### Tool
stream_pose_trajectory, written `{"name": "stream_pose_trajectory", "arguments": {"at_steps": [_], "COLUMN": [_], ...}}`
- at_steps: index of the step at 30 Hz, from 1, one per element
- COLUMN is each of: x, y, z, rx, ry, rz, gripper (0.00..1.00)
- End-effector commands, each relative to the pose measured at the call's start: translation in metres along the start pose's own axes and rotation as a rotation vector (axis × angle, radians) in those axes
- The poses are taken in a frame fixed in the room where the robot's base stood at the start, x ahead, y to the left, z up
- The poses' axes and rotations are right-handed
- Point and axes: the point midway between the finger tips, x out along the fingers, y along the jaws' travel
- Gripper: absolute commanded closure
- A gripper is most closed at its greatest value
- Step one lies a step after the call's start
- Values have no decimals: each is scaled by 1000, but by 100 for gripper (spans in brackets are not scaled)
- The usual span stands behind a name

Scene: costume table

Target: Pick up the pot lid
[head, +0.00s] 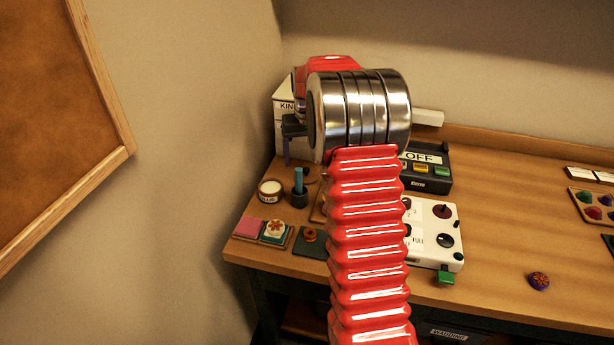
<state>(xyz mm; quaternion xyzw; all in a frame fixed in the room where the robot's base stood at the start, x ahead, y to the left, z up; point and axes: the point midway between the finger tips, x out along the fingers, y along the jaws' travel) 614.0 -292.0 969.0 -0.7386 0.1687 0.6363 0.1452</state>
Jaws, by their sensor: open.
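A small pot (270,191) with a pale top and a label like GLUE stands at the left end of the table. I cannot tell for certain which thing is the pot lid. A flat reddish-brown round piece (311,174) lies behind the blue brush, partly hidden. A small brown knobbed round piece (310,236) sits on a dark green square nearer the front edge. My gripper (291,146) is open, its dark fingers partly showing above and behind the pot and brush. My arm hides much of what lies to its right.
A blue brush (298,183) stands in a dark holder beside the pot. Pink and patterned squares (276,232) lie in front. A white control box (438,236) and a dark OFF box (431,172) stand right of my arm. The table's middle right (510,215) is clear.

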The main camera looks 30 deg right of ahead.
Motion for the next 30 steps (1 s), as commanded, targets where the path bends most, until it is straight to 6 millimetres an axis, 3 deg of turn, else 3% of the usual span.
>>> {"name": "stream_pose_trajectory", "arguments": {"at_steps": [11, 22, 30], "x": [3, 46, 52], "y": [1, 2, 2], "z": [1, 8, 8], "rx": [1, 2, 2], "ry": [0, -1, 1], "rz": [0, 0, 0], "gripper": [21, 21, 21]}}
